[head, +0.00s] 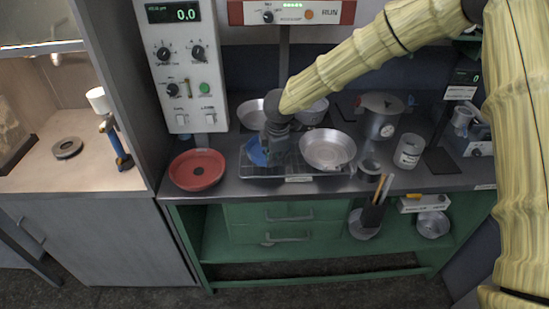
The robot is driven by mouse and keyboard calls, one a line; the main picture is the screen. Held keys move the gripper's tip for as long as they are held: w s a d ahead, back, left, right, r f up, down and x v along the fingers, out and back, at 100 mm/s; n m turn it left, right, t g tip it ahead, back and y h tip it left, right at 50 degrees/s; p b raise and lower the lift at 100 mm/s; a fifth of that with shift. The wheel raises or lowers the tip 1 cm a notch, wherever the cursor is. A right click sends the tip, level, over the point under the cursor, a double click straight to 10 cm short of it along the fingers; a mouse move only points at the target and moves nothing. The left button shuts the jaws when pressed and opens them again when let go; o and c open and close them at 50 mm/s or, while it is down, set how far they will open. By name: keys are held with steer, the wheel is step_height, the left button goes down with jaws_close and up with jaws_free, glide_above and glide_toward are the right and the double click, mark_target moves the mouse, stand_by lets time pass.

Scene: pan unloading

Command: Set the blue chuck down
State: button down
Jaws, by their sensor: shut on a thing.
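The blue chuck (256,152) shows as a blue patch at the left end of the wire rack, partly hidden by my gripper. My gripper (271,152) points down over it and is shut on it. Whether the chuck touches the rack below cannot be told from this view. The fingertips are dark and hard to make out.
The wire rack (298,179) lies at the bench's front edge, with a metal pan (328,148) on its right. A red round dish (197,170) stands left of it. More metal pans stand behind. A white jar (409,150) and a metal pot (381,120) stand right.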

steer(key=shift+a+f, duration=0.15)
steer(key=shift+f, duration=0.5)
steer(key=c, duration=2.1)
jaws_free()
steer(key=o, duration=0.5)
steer(key=shift+r, duration=0.15)
steer(key=b+v, duration=0.3)
steer(key=v, duration=0.8)
steer(key=shift+s+r, duration=0.1)
steer(key=shift+r, duration=0.25)
